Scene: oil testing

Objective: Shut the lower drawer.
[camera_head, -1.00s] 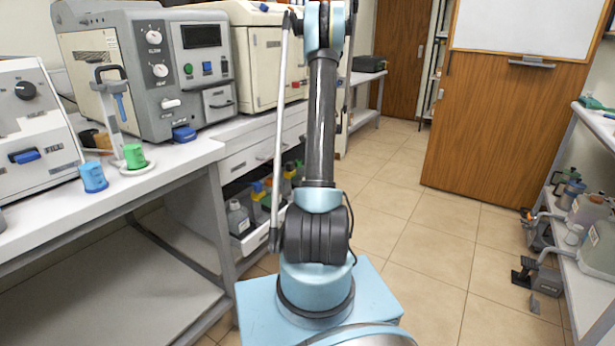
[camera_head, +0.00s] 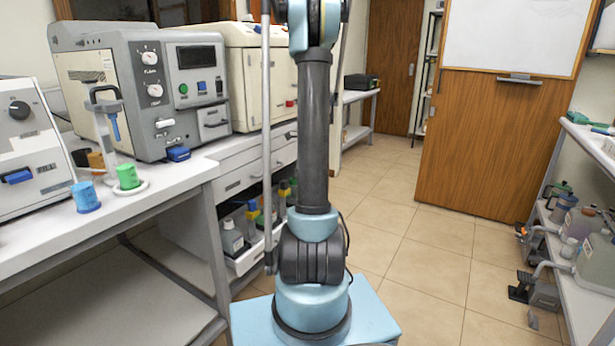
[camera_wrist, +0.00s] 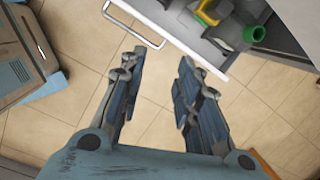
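The lower drawer (camera_head: 247,264) of the white cabinet is open in the head view, with several bottles standing in it. Part of it is hidden behind my arm. In the wrist view its white front (camera_wrist: 185,45) runs slantwise across the top, with a bar handle (camera_wrist: 128,27) on the near side. My gripper (camera_wrist: 163,58) is open and empty in the wrist view. Its fingertips point toward the drawer front and appear apart from it, with floor tiles showing between the fingers. The gripper is out of the head view.
The drawer above (camera_head: 240,181) looks shut. A workbench (camera_head: 150,215) with a blue cup (camera_head: 86,198) and a green cup (camera_head: 127,178) stands at left. A shelf (camera_head: 588,285) with containers is at right. The tiled floor between is mostly clear.

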